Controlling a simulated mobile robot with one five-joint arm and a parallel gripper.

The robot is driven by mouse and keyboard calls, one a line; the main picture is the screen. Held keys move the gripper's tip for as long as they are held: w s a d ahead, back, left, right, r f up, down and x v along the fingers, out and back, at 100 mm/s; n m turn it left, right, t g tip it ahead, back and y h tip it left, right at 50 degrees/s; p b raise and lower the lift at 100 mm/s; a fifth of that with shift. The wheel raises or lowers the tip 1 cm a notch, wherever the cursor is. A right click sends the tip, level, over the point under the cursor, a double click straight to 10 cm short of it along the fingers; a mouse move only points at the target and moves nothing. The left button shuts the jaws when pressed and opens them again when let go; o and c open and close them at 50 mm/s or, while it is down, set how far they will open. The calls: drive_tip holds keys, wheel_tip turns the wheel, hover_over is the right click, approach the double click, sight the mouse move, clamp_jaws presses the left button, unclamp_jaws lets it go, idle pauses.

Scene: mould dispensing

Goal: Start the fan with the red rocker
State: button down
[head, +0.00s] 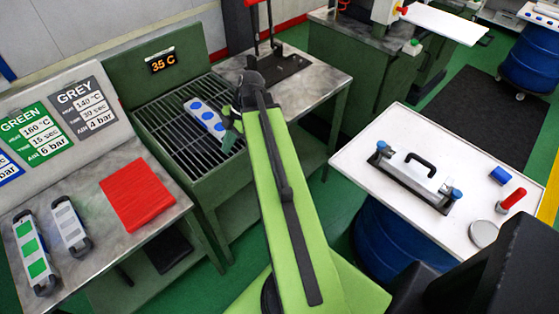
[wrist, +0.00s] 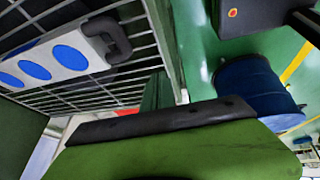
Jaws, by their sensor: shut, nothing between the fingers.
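I cannot make out a red rocker in either view. The green bench with a dark slatted grate (head: 170,122) and a "35 C" display (head: 160,61) stands left of centre in the head view. A white mould with blue ovals (head: 193,104) lies on this grate. It also shows at the upper left of the wrist view (wrist: 40,66), with a dark handle at its end. My gripper (head: 231,128) is small and partly hidden beside the mould's right end, over the grate's right side. It is shut and holds nothing; contact with the mould cannot be told.
A steel table at left holds a red mat (head: 137,190), a green-marked mould (head: 34,252) and a grey mould (head: 69,226). A white table (head: 375,180) at right holds a handled mould (head: 415,177). Green floor lies between.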

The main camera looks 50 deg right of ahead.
drive_tip(key=s+d+f+t+b, duration=0.2)
drive_tip(key=s+d+f+b, duration=0.1)
drive_tip(key=s+d, duration=0.5)
drive_tip(key=s+d+f+t+b, duration=0.1)
drive_tip(key=s+d+f+b, duration=0.2)
drive_tip(key=s+d, duration=0.4)
drive_tip(key=d, duration=0.7)
drive_tip(key=shift+s+d+m+t+h+b, duration=0.3)
drive_tip(key=shift+s+t+h+b, duration=0.1)
drive_tip(key=w+a+f+b, duration=0.3)
drive_tip(key=w+f+b, duration=0.5)
drive_tip(key=shift+w+f+b, duration=0.3)
drive_tip(key=shift+w+b, duration=0.05)
